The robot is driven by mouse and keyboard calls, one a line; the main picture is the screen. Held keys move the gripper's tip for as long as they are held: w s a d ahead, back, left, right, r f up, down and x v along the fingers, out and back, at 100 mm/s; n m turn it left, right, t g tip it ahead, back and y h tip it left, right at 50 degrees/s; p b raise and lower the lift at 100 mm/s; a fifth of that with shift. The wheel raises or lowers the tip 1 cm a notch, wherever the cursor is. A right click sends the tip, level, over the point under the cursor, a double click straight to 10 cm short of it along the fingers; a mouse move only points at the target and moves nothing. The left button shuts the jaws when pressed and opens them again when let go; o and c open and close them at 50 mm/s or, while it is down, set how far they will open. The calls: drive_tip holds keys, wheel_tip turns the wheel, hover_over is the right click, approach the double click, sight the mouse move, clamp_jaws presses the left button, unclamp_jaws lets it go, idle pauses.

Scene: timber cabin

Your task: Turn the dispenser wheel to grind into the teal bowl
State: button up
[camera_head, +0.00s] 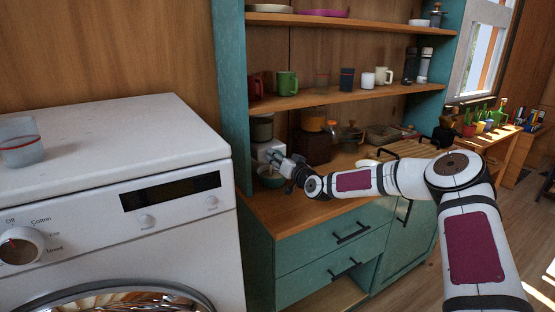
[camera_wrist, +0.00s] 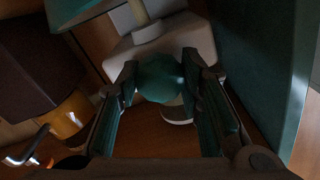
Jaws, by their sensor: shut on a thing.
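The dispenser (camera_head: 261,150) is a white unit on the counter, close to the teal cabinet side; its white body also shows in the wrist view (camera_wrist: 135,50). Its round teal wheel (camera_wrist: 160,78) sits between my fingertips in the wrist view. My gripper (camera_head: 279,161) is at the dispenser's front, shut on the wheel, with one finger on each side in the wrist view (camera_wrist: 160,85). The teal bowl (camera_head: 270,181) appears to stand below my gripper, partly hidden by it. I cannot see what is in the bowl.
The teal cabinet side (camera_wrist: 262,70) is close on the right in the wrist view. A white washer (camera_head: 110,170) stands left. Mugs line the shelf above.

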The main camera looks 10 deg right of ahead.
drive_tip(key=m+b, duration=0.3)
drive_tip(key=m, duration=0.1)
drive_tip(key=shift+f+m, duration=0.15)
drive_tip(key=shift+m, duration=0.25)
drive_tip(key=shift+m+b, duration=1.25)
drive_tip(key=shift+m, duration=0.95)
drive_tip(key=o, duration=1.2)
drive_tip(key=shift+c, duration=0.2)
drive_tip(key=shift+s, duration=0.1)
drive_tip(key=v, duration=1.2)
